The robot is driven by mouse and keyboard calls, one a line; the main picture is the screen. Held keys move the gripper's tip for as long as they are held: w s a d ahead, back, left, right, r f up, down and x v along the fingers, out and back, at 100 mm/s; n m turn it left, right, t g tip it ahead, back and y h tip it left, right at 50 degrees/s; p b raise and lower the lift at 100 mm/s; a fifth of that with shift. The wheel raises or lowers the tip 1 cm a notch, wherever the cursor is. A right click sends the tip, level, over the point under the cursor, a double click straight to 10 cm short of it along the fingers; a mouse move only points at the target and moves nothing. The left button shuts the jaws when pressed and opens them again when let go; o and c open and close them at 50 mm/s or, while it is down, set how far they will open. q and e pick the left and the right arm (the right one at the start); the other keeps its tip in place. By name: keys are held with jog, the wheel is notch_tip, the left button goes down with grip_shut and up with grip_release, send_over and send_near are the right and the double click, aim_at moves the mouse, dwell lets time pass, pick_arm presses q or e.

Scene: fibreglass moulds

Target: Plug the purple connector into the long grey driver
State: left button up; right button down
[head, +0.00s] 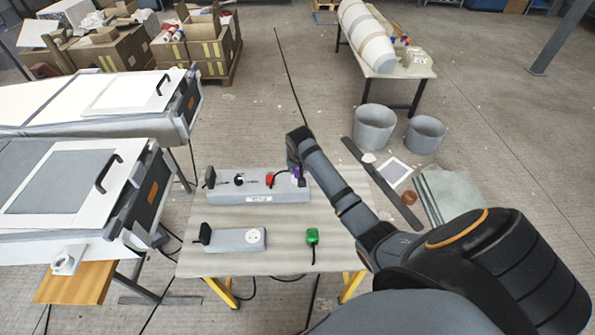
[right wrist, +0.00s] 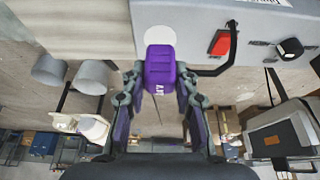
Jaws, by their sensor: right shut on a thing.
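The long grey driver (head: 230,193) lies along the far side of the table, and its grey face (right wrist: 270,20) fills the upper right of the right wrist view. My right gripper (head: 296,164) is at the driver's right end, shut on the purple connector (right wrist: 160,68). The purple connector (head: 296,173) is mostly hidden by the gripper in the head view. In the right wrist view it sits in front of a pale round socket (right wrist: 157,35) on the driver. I cannot tell whether it is inside the socket or just short of it. My left gripper is not in view.
A red connector (head: 270,179) and black ones sit on the long driver. A shorter grey driver (head: 230,241) with a white socket (head: 255,236) is nearer, beside a green connector (head: 312,237). The table (head: 285,225) is bare between them.

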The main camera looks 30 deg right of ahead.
jog(key=s+a+r+b, duration=0.1)
jog(key=s+a+r, duration=0.4)
jog(key=s, duration=0.5)
jog(key=shift+a+r, duration=0.15)
jog(key=shift+r, duration=0.75)
